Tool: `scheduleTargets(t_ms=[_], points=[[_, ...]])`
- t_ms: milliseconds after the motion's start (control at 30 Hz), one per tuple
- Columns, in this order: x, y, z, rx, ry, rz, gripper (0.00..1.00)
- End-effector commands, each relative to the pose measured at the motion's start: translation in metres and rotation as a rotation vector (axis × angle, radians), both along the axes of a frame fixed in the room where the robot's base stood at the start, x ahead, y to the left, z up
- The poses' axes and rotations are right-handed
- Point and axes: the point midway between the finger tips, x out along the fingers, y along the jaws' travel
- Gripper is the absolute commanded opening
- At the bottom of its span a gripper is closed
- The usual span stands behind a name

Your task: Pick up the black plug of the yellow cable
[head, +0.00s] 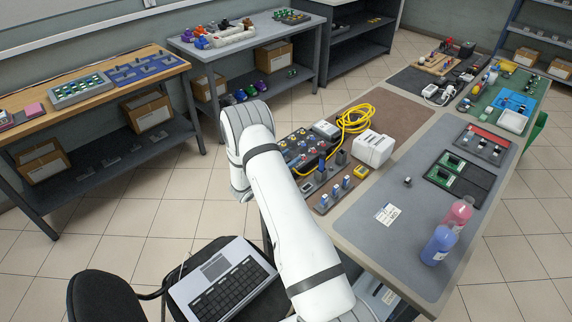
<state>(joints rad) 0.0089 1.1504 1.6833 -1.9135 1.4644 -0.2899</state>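The yellow cable (356,116) lies in a loose coil on the brown mat of the long workbench. One strand runs from the coil towards the near left, past the parts there, to about the left edge of the bench beside my arm. My arm rises from the bottom of the head view and bends over at the left of the bench. My gripper is not visible, so its state and any contact are hidden.
A white box (373,149) stands right of the cable, and a panel with several connectors (303,147) lies left of it. Blue-topped parts (341,188) stand in front.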

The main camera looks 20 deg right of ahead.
Motion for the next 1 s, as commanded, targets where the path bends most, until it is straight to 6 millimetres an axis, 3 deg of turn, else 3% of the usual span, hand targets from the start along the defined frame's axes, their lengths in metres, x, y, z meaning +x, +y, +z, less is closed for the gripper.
scheduleTargets(t_ms=[500, 1000], points=[[0.0001, -0.0001, 0.0004, 0.0, -0.001, 0.0, 0.0], [0.0011, 0.0, 0.0043, -0.001, -0.004, 0.001, 0.0]])
